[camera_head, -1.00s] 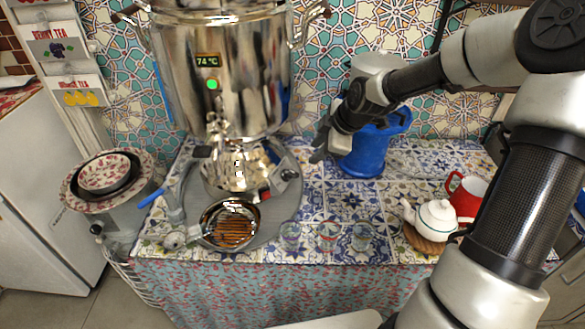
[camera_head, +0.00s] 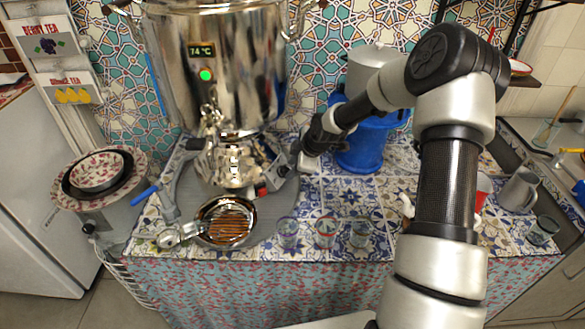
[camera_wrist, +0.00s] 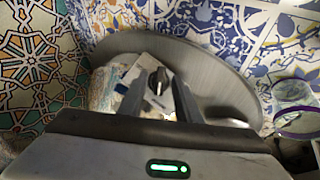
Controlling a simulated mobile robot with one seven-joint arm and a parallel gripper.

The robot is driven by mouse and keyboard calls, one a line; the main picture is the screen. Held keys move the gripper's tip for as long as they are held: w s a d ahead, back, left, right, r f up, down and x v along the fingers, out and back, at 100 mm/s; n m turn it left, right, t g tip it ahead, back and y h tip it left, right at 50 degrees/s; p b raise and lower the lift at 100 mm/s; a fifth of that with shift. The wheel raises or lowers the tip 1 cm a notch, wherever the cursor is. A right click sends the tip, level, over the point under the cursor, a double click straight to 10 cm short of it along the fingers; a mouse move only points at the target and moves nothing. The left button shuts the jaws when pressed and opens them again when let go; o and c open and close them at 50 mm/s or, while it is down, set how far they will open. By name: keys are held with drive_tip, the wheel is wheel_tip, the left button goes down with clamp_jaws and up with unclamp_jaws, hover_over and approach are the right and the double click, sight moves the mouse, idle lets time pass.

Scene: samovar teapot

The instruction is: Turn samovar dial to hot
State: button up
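The shiny metal samovar (camera_head: 235,70) stands on a round grey tray (camera_head: 262,215), its display reading 74 °C above a green light. Its dark dial knob (camera_wrist: 158,82) sits on a pale panel in the wrist view. My gripper (camera_wrist: 157,95) is open, with one finger to each side of the knob in that view; I cannot tell whether they touch it. In the head view my gripper (camera_head: 298,162) is at the right side of the samovar's base and hides the dial. The dial's markings are not readable.
A metal bowl with a grate (camera_head: 226,222) sits at the tray's front. Several small glasses (camera_head: 325,232) stand right of it. A blue container (camera_head: 362,148) is behind my arm. Patterned bowls (camera_head: 97,172) are at left. A grey mug (camera_head: 518,190) is at right.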

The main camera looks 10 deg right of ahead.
clamp_jaws()
drive_tip(key=shift+m, duration=0.3)
drive_tip(key=shift+w+r+m+g+p, duration=0.1)
drive_tip(key=shift+w+m+g+p, duration=0.1)
drive_tip(key=shift+m+g+p, duration=0.5)
drive_tip(key=shift+m+g+y, duration=0.4)
drive_tip(key=shift+m+y, duration=0.1)
drive_tip(key=shift+m, duration=0.7)
drive_tip(key=m+g+y, duration=0.1)
drive_tip(key=m, duration=0.1)
drive_tip(key=m+g, duration=0.1)
drive_tip(key=m, duration=0.2)
drive_tip(key=shift+w+d+y+b, duration=0.15)
drive_tip(key=shift+d+y+b, duration=0.05)
drive_tip(key=shift+y+b, duration=0.2)
